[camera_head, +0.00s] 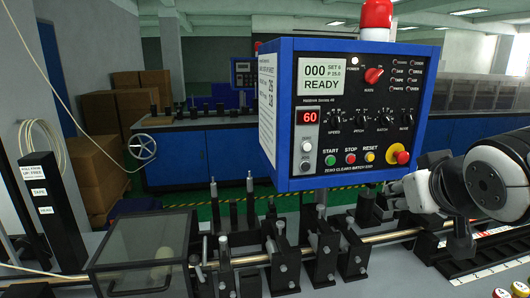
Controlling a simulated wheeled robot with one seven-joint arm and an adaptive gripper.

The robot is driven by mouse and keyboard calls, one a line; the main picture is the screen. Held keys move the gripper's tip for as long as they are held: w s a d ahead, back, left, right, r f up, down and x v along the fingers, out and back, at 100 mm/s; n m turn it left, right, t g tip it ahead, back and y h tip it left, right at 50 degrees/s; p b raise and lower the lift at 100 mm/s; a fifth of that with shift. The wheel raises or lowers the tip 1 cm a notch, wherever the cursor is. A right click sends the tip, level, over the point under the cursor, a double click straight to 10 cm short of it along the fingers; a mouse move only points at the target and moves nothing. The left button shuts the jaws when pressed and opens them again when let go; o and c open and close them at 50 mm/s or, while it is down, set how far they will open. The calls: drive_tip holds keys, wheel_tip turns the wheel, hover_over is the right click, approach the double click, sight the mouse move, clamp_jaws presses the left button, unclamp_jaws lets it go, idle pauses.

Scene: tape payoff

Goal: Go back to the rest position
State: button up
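My arm comes in at the right edge with white and black links. What looks like my gripper (461,244) is a dark part hanging below the white wrist, just above the right part of the metal rail. It is small and dark, so I cannot tell whether its fingers are open or shut or hold anything. The blue control box (346,172) stands left of the arm, with a screen reading READY and a red 60 display. My arm's white wrist is close to the box's lower right corner in the picture.
A long metal rail (250,259) with black clamp blocks (284,262) crosses the bench. A clear-sided box (142,255) sits at the left front. A black post (56,205) with labels stands farther left. A red lamp (376,15) tops the control box. Coloured round pieces (519,288) lie at lower right.

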drive_tip(key=s+a+f+g+y, duration=0.1)
drive_tip(key=s+a+f+g, duration=0.1)
drive_tip(key=s, duration=0.6)
drive_tip(key=s+a+f+g+y, duration=0.1)
drive_tip(key=s+a+f+g, duration=0.2)
drive_tip(key=s, duration=0.5)
drive_tip(key=shift+a+f+g, duration=0.15)
drive_tip(key=shift+f+g, duration=0.15)
drive_tip(key=shift+g, duration=0.2)
drive_tip(key=shift+w, duration=0.1)
